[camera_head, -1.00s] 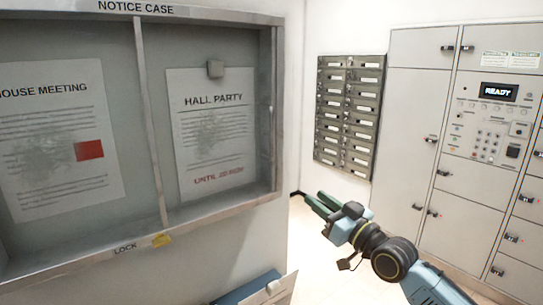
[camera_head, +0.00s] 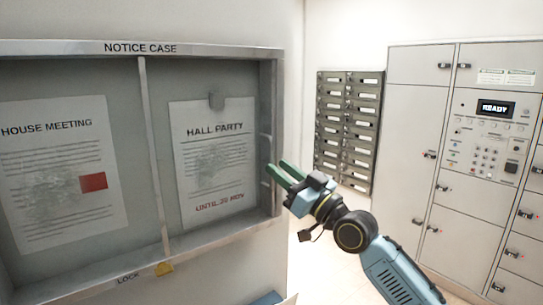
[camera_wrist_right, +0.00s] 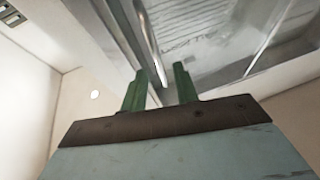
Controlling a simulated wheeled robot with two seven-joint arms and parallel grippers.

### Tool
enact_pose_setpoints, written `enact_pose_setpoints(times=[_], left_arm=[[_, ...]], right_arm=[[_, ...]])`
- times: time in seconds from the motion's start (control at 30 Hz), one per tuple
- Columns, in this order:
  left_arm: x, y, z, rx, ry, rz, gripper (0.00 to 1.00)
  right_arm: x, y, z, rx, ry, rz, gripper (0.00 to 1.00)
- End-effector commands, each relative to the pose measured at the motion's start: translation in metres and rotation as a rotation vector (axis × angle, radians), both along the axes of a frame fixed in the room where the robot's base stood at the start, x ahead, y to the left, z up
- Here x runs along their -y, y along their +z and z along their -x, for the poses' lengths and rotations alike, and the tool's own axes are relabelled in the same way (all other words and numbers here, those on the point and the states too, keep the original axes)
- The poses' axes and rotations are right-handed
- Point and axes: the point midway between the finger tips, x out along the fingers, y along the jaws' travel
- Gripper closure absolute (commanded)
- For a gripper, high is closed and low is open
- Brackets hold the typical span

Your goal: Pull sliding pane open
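The notice case (camera_head: 141,48) hangs on the left wall, with a vertical middle bar (camera_head: 153,150) and glazed panes. The right pane (camera_head: 225,85) covers the HALL PARTY sheet, and a slim upright handle-like part (camera_head: 265,146) shows at its right edge. My right gripper (camera_head: 277,174) is at that right edge, its green fingers pointing at the case. In the right wrist view the fingers (camera_wrist_right: 159,85) are apart, with a thin metal bar (camera_wrist_right: 160,65) showing ahead of the gap between them. Contact cannot be told. My left gripper is out of view.
Dark mailboxes (camera_head: 347,130) hang on the back wall. Grey parcel lockers (camera_head: 415,140) with a READY panel stand at the right. A blue object (camera_head: 265,299) shows partly at the bottom edge.

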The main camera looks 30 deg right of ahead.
Motion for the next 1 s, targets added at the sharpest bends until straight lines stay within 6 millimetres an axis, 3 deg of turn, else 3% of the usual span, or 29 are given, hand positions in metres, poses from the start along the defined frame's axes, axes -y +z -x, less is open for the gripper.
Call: enact_pose_setpoints(times=[0.23,0.63,0.87,1.0], left_arm=[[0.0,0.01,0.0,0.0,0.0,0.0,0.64],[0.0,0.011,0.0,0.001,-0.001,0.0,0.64],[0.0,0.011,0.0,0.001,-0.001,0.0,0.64],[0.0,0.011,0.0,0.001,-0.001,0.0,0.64]], right_arm=[[-0.008,0.013,-0.027,0.0,0.0,-0.001,0.7],[-0.01,0.014,-0.034,-0.001,0.001,0.001,0.7],[-0.01,0.014,-0.034,-0.001,0.0,0.0,0.98],[-0.01,0.014,-0.034,-0.001,0.0,0.0,1.0]])
